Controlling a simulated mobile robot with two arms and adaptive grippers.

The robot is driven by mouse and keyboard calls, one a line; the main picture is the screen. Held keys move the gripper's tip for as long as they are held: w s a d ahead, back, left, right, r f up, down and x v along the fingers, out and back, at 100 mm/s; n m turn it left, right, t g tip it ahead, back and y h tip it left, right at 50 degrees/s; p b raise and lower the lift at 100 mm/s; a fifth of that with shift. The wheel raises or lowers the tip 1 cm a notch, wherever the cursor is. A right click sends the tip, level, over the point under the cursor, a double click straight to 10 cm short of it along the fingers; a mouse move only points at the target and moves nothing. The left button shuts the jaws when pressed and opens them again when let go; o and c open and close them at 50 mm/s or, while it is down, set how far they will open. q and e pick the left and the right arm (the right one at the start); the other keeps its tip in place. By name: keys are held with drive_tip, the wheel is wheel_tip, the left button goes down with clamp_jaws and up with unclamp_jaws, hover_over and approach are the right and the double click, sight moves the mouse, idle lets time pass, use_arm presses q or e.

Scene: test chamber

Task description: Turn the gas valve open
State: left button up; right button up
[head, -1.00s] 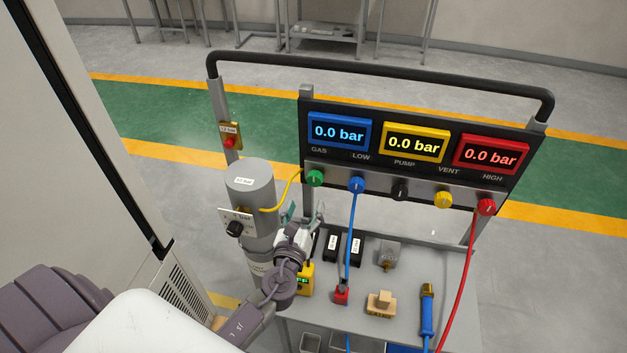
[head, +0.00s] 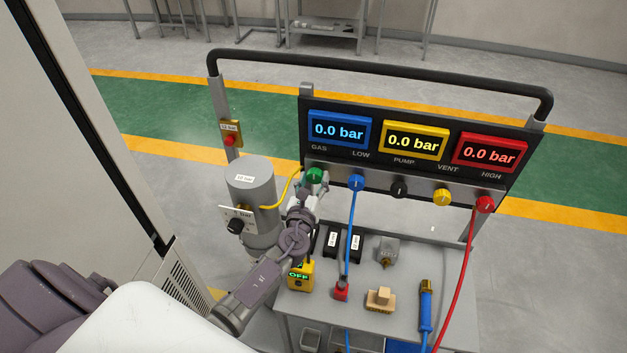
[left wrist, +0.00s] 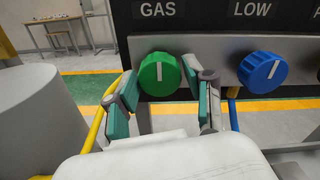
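The gas valve is a green knob (head: 314,175) under the GAS label at the left end of the panel. In the left wrist view the green knob (left wrist: 160,74) shows a white line standing upright. My left gripper (head: 314,186) is at the knob in the head view. In the left wrist view my left gripper's teal-padded fingers (left wrist: 160,100) are spread apart, one on each side of the knob's lower part. The right finger looks close to the knob; I cannot tell whether either finger touches it. My right gripper is not in view.
A blue knob (head: 356,183) with a blue hose is just right of the green one. A grey cylinder (head: 250,185) with a yellow hose (head: 287,189) stands left of my gripper. The cart shelf (head: 410,285) below holds several small parts.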

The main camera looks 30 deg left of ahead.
use_arm(q)
drive_tip(key=c, duration=0.7)
drive_tip(key=shift+f+n+b, duration=0.1)
drive_tip(key=shift+n+b, duration=0.25)
drive_tip(key=shift+n, duration=0.05)
drive_tip(key=n+b, duration=0.2)
drive_tip(key=shift+n, duration=0.4)
drive_tip(key=n+b, duration=0.2)
drive_tip(key=n, duration=0.1)
drive_tip(key=shift+n, duration=0.3)
drive_tip(key=n+b, duration=0.2)
drive_tip(key=n, duration=0.3)
drive_tip(key=shift+n, duration=0.3)
drive_tip(key=n+b, duration=0.1)
drive_tip(key=n, duration=0.4)
drive_tip(key=shift+n+b, duration=0.3)
